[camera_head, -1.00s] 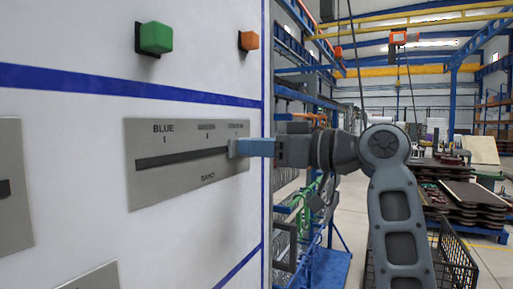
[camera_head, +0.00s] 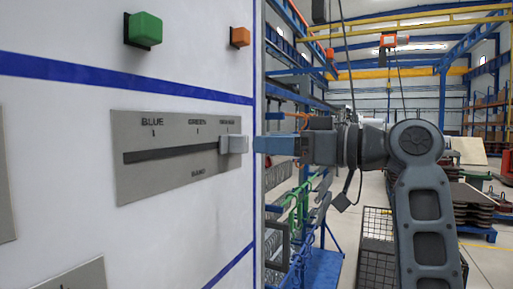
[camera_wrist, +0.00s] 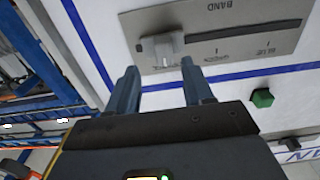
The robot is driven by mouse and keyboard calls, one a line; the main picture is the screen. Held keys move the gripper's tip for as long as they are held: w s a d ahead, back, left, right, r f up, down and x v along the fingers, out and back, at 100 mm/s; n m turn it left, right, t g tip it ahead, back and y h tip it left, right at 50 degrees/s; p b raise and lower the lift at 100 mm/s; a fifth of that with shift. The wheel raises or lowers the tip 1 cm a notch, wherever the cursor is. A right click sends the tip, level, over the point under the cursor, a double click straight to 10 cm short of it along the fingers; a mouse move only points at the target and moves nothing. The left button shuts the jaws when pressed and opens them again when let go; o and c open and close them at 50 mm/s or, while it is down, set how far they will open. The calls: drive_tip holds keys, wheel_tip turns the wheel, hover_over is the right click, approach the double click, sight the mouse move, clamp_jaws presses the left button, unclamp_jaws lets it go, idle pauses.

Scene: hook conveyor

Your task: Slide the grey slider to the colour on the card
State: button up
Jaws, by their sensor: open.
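The grey slider (camera_head: 233,144) sits at the right end of the dark slot in the grey plate (camera_head: 150,186) marked BAND. It stands under the third label, which is too blurred to read; BLUE and GREEN are to its left. In the wrist view the slider (camera_wrist: 160,48) also shows near the slot's end. My gripper (camera_head: 258,145) is open and empty, just right of the slider with a small gap. In the wrist view my gripper's fingertips (camera_wrist: 159,66) are spread, with the slider just ahead between them. I see no colour card.
A green button (camera_head: 146,29) and an orange button (camera_head: 239,37) are on the white panel above the plate. Parts of other grey plates show at the left and below (camera_head: 80,277). Blue racking with hanging hooks stands right of the panel edge, behind my arm.

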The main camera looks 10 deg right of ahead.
drive_tip(key=shift+v, duration=1.3)
wheel_tip(320, 180, down, 20)
drive_tip(key=s+d+m+t+h, duration=0.1)
drive_tip(key=d+m+t+h, duration=0.15)
drive_tip(key=m+h, duration=0.35)
drive_tip(key=s+d+f+m+t+h, duration=0.1)
drive_tip(key=s+f+m+h, duration=0.15)
drive_tip(key=s+f, duration=0.45)
drive_tip(key=s+d+f+m+t+h, duration=0.1)
drive_tip(key=s+d+f+m+h, duration=0.3)
drive_tip(key=f, duration=0.6)
drive_tip(key=s+f+h, duration=0.1)
drive_tip(key=s+f, duration=0.2)
drive_tip(key=s, duration=0.6)
drive_tip(key=s+f+h, duration=0.1)
drive_tip(key=s+f, duration=0.2)
drive_tip(key=s, duration=0.7)
drive_tip(key=s+r+n, duration=0.1)
drive_tip(key=s+r, duration=0.1)
drive_tip(key=s, duration=0.5)
drive_tip(key=s+a+r+n, duration=0.1)
drive_tip(key=s+r, duration=0.2)
drive_tip(key=s, duration=0.5)
drive_tip(key=shift+s+a+g, duration=0.2)
drive_tip(key=shift+a+g, duration=0.05)
drive_tip(key=shift+g, duration=0.1)
